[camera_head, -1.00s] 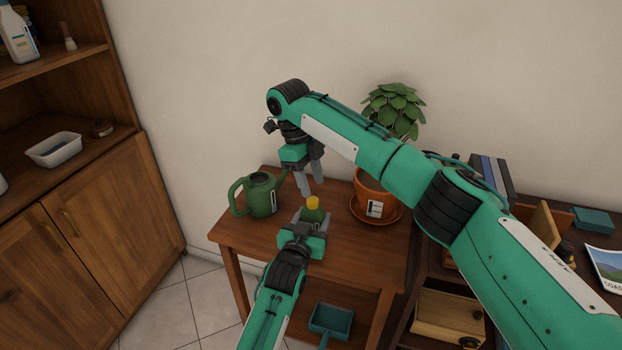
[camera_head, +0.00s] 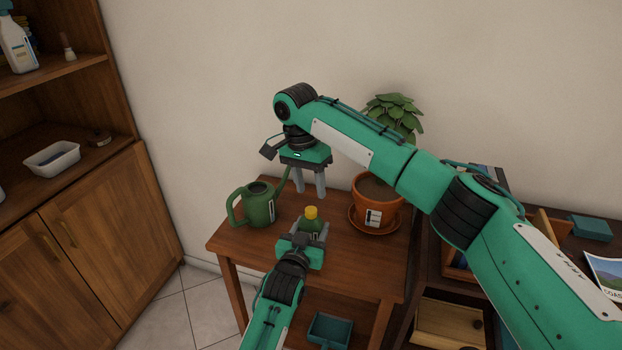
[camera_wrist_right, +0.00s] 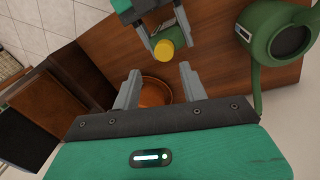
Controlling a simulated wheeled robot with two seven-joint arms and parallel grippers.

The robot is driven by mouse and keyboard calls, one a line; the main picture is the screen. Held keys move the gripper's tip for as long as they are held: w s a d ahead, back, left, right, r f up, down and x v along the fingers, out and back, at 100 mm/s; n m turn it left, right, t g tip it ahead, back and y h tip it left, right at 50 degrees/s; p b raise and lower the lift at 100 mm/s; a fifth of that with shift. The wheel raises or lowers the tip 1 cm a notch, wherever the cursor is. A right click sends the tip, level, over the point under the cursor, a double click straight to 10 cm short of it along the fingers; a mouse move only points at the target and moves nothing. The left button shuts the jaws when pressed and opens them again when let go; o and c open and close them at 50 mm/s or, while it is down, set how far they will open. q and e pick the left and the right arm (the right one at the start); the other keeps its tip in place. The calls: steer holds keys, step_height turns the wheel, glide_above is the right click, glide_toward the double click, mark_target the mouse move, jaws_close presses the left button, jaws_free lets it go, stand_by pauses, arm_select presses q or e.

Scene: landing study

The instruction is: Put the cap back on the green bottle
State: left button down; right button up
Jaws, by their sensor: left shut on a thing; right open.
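The green bottle (camera_head: 307,227) stands upright at the front of the small wooden table (camera_head: 355,263). The yellow cap (camera_head: 311,212) sits on top of its neck and also shows in the right wrist view (camera_wrist_right: 164,49); whether it is screwed tight cannot be seen. My left gripper (camera_head: 309,230) is shut around the bottle's body and hides its lower part. My right gripper (camera_head: 309,195) is open and empty, fingers pointing down, above and behind the cap. In the right wrist view, the cap lies beyond its open fingers (camera_wrist_right: 158,72), apart from them.
A green watering can (camera_head: 258,205) stands left of the bottle. A terracotta pot (camera_head: 378,202) with a plant (camera_head: 393,112) stands on a saucer at right, below my right forearm. A teal dustpan (camera_head: 330,329) lies below the tabletop. A wooden cabinet (camera_head: 90,240) is at far left.

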mark_target(311, 209)
steer(key=n, duration=0.6)
steer(key=shift+d+r+n, duration=0.1)
steer(key=shift+r+n, duration=0.15)
steer(key=shift+n, duration=0.15)
steer(key=n, duration=0.6)
steer(key=shift+r+y, duration=0.25)
steer(key=shift+y, duration=0.15)
steer(key=n, duration=0.7)
steer(key=shift+s+r+t, duration=0.15)
steer(key=shift+r+t, duration=0.1)
steer(key=shift+t, duration=0.05)
steer(key=n, duration=0.6)
steer(key=shift+s+r+y, duration=0.1)
steer(key=shift+r+y, duration=0.1)
steer(key=shift+y, duration=0.2)
steer(key=shift+f, duration=4.05)
